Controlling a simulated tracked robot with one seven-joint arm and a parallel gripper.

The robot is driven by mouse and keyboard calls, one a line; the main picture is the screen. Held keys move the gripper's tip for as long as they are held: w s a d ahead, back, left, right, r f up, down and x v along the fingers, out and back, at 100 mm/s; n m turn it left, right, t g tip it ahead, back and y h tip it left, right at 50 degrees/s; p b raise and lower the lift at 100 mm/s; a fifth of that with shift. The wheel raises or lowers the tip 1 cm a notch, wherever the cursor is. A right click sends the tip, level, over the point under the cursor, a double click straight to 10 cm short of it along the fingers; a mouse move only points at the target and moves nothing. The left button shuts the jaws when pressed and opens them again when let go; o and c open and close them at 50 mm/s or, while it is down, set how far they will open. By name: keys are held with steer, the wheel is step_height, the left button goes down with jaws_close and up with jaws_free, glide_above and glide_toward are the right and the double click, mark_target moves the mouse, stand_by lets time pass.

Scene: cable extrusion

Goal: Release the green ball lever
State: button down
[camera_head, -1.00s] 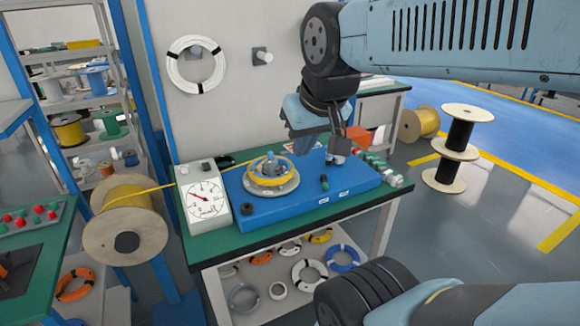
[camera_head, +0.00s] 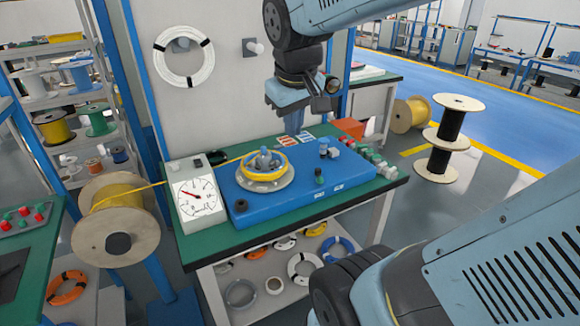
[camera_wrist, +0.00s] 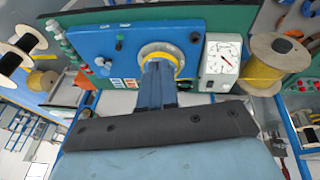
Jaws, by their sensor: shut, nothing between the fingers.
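The green ball lever (camera_head: 319,175) is a small green knob on a dark base, standing on top of the blue machine (camera_head: 290,205), right of the yellow cable coil (camera_head: 264,167). A small dark knob in the wrist view (camera_wrist: 119,40) appears to be the same lever. My gripper (camera_head: 288,128) is raised above the back of the machine, behind and to the left of the lever, apart from it. In the wrist view, its blue fingers (camera_wrist: 157,66) are together and empty, overlapping the coil's edge in the picture. Fingertip detail is small in the head view.
A white dial gauge (camera_head: 197,198) stands left of the machine, with a yellow cable running to a wooden spool (camera_head: 118,222). Blue and white knobs (camera_head: 328,150) stand behind the lever. An orange box (camera_head: 349,128) and green-and-white fittings (camera_head: 372,161) lie at the right. A wall panel rises behind.

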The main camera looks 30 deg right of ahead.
steer(key=w+d+f+n+g+h, duration=0.2)
steer(key=w+d+f+n+g, duration=0.2)
steer(key=w+f, duration=0.7)
steer(key=w+d+f+n+g+h, duration=0.3)
steer(key=w+d+f, duration=0.4)
steer(key=w+f, duration=0.4)
steer(key=shift+w+d+f+n+g, duration=0.15)
steer(key=shift+w+f+n+g, duration=0.25)
steer(key=shift+w+n+g, duration=0.5)
steer(key=shift+w+t, duration=0.2)
steer(key=shift+t, duration=0.1)
steer(key=x, duration=1)
steer(key=shift+s, duration=0.1)
